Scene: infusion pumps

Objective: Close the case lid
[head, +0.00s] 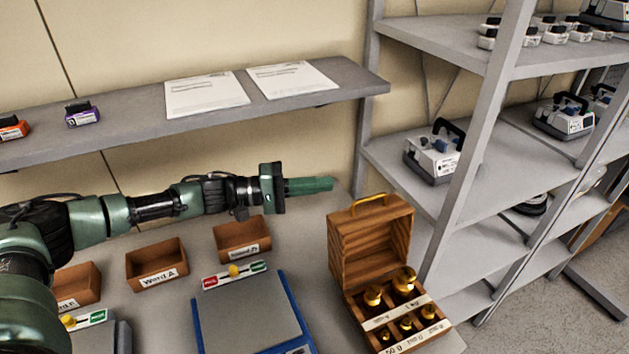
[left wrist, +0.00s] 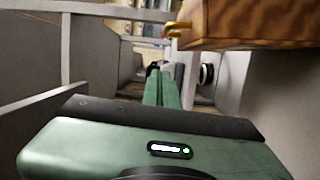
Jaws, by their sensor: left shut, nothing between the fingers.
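The wooden case (head: 372,265) stands on the right part of the table with its lid (head: 371,243) open and upright at the back. A brass handle (head: 369,203) sits on the lid's top edge. Several brass weights (head: 404,281) stand in the case's base behind white labels. My left gripper (head: 331,185) is shut and empty, reaching right, to the left of and behind the lid, apart from it. In the left wrist view, the shut fingers (left wrist: 162,90) point forward, and the wooden lid (left wrist: 262,25) with its handle shows at upper right. My right gripper is not in view.
A blue-edged scale (head: 250,312) stands left of the case. Small wooden bins (head: 157,265) line the table behind it. A wall shelf (head: 130,115) with papers is above my arm. A grey rack (head: 487,150) with pumps stands close on the right.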

